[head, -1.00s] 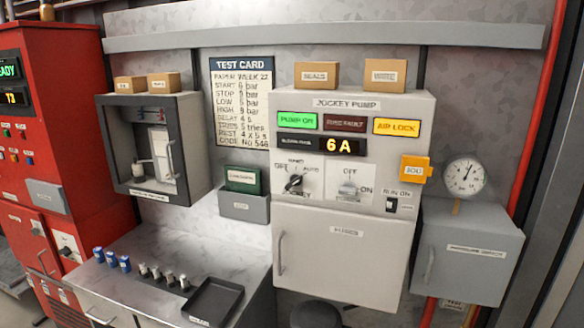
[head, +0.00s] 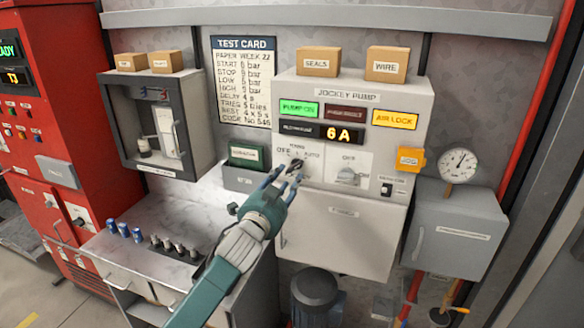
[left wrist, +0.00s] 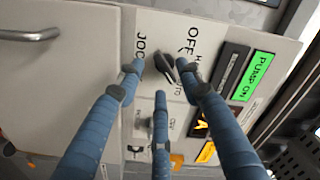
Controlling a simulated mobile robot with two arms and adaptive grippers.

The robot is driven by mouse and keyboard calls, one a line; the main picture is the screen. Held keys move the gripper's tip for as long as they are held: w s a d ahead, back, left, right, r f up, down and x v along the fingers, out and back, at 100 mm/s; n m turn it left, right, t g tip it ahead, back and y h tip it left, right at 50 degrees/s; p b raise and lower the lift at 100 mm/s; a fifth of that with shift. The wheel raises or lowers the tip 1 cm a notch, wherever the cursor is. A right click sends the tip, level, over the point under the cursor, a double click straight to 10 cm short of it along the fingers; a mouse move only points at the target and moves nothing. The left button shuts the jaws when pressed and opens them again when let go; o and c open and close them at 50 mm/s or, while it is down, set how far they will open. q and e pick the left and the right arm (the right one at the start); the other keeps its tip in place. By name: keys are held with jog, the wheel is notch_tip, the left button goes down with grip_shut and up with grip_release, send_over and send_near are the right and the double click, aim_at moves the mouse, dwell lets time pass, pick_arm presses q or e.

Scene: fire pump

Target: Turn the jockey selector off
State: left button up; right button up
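The jockey selector is a black rotary knob (head: 296,166) on the white jockey pump panel (head: 400,101), with OFF to its left and AUTO to its right. Its pointer appears turned toward AUTO. It also shows in the left wrist view (left wrist: 166,66). My left gripper (head: 286,176) is in front of the knob. In the left wrist view its three blue fingers (left wrist: 160,76) are spread around the knob, open; no clear contact shows. The fingers partly cover the knob in the head view. My right gripper is not in view.
A second switch (head: 347,176) and an orange button box (head: 410,160) lie to the right. The PUMP ON lamp (head: 299,109) is green, AIR LOCK (head: 394,119) amber; the display reads 6 A. A steel counter (head: 165,215) with several small parts is at lower left.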

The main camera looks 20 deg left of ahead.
aim_at(295, 166)
pick_arm(q)
jog(key=shift+w+d+p, duration=0.15)
jog(key=shift+w+p, duration=0.4)
jog(key=shift+w, duration=1.7)
grip_shut()
